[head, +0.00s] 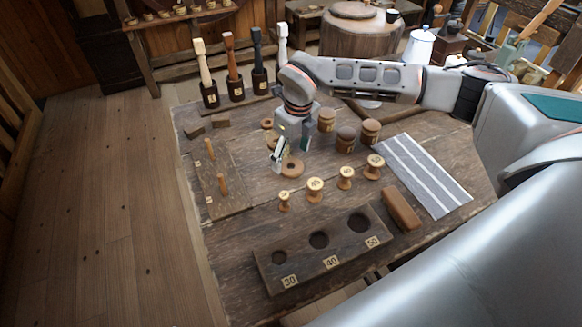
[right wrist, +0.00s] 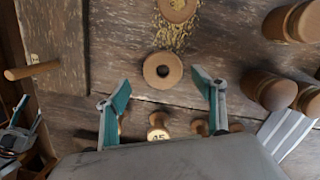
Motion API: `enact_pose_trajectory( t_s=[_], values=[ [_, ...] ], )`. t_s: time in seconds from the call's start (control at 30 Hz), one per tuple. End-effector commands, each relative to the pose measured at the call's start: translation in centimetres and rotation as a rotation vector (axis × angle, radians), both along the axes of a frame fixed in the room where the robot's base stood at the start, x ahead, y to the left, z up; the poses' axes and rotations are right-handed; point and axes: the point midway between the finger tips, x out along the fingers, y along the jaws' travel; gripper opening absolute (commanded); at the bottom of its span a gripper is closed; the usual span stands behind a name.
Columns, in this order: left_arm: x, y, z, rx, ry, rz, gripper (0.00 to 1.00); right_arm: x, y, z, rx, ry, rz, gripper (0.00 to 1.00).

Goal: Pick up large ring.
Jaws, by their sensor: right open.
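The large ring (head: 292,168) is a flat tan wooden ring with a dark hole, lying on the workbench beside my right gripper (head: 281,152). In the right wrist view the ring (right wrist: 163,70) lies ahead of the opening of my right gripper (right wrist: 163,88), roughly centred between the fingers. The fingers are spread apart, hold nothing and point down at the bench. I cannot tell their exact height above it. Another ring (right wrist: 178,8) shows at the top edge of the right wrist view, partly cut off.
A pegged board (head: 222,190) lies left of the ring. Several spools (head: 315,190) stand in front, with a holed block (head: 322,246) nearer. Round wooden jars (head: 346,139) stand to the right. A smaller ring (head: 267,124) lies behind. Handled tools (head: 232,68) stand at the back.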

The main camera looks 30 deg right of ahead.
Motion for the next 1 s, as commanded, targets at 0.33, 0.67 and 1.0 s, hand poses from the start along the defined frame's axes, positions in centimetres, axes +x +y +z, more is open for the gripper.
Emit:
enact_pose_trajectory(
  t_s=[0.33, 0.67, 1.0],
  values=[
    [-0.1, 0.0, -0.3, 0.000, 0.002, -0.001, 0.40, 0.4, -0.3, -4.0, 0.000, 0.001, 0.000, 0.68],
    [0.0, 0.0, -0.3, 0.000, 0.001, 0.000, 0.40, 0.4, -0.3, -3.9, 0.000, 0.000, 0.000, 0.28],
    [0.0, 0.0, -0.3, 0.000, 0.001, 0.000, 0.40, 0.4, -0.3, -3.8, 0.000, 0.001, 0.000, 0.28]
  ],
)
